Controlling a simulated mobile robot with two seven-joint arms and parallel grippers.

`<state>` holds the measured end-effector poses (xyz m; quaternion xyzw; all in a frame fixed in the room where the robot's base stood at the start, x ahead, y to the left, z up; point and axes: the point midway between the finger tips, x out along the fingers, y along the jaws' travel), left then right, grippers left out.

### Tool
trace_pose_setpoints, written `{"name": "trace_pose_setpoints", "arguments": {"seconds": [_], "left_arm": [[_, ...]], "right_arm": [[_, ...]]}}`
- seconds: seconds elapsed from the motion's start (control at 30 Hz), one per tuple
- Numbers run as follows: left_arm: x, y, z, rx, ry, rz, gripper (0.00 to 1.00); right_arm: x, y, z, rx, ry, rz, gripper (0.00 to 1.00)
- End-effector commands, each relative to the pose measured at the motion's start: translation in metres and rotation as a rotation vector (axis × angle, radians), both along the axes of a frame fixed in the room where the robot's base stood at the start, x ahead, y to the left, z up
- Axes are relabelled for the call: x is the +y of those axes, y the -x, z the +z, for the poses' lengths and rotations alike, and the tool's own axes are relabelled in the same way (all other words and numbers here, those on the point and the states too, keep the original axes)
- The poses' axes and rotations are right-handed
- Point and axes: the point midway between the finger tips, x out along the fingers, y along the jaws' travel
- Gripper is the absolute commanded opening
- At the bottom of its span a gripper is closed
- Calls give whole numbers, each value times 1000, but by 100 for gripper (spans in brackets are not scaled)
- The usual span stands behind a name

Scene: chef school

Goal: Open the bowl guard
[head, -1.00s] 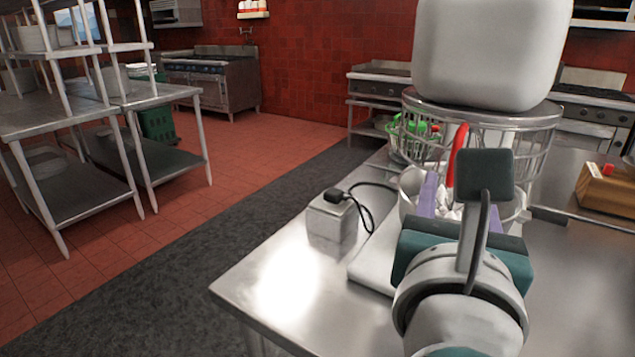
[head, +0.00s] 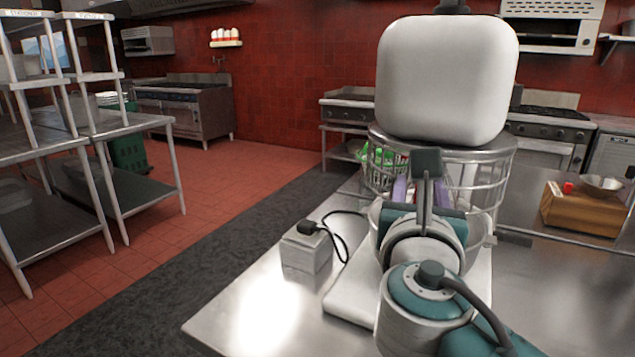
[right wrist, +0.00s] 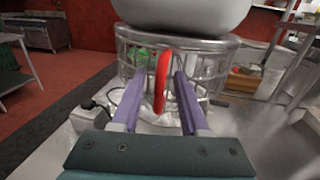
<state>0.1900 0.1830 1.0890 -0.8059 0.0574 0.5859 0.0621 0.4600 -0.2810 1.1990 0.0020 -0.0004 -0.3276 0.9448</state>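The mixer's wire bowl guard (head: 490,175) is a metal cage ring under the large white mixer head (head: 447,75). The guard also shows in the right wrist view (right wrist: 212,70). A red curved handle (right wrist: 162,82) stands upright in front of the guard in that view. My right gripper (right wrist: 160,78) is open, its two purple fingers on either side of the red handle with gaps visible. In the head view my right gripper (head: 420,192) is in front of the guard and its wrist hides the handle. The mixing bowl (head: 477,232) is partly hidden behind it. My left gripper is not in view.
A grey box with a black plug and cable (head: 306,250) stands left of the mixer on the steel table (head: 240,310). A wooden box with a red button (head: 582,210) sits at the right. The table's front left is clear.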

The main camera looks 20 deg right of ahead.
Motion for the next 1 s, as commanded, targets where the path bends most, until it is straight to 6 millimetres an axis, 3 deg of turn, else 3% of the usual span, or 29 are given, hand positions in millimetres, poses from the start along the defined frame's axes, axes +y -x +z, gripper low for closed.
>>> {"name": "trace_pose_setpoints", "arguments": {"seconds": [0.07,0.37,1.0], "left_arm": [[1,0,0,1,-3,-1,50],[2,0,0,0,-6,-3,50],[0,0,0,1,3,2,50]], "right_arm": [[0,0,0,0,0,0,35],[0,0,0,0,0,0,1],[0,0,0,0,0,0,0]]}}
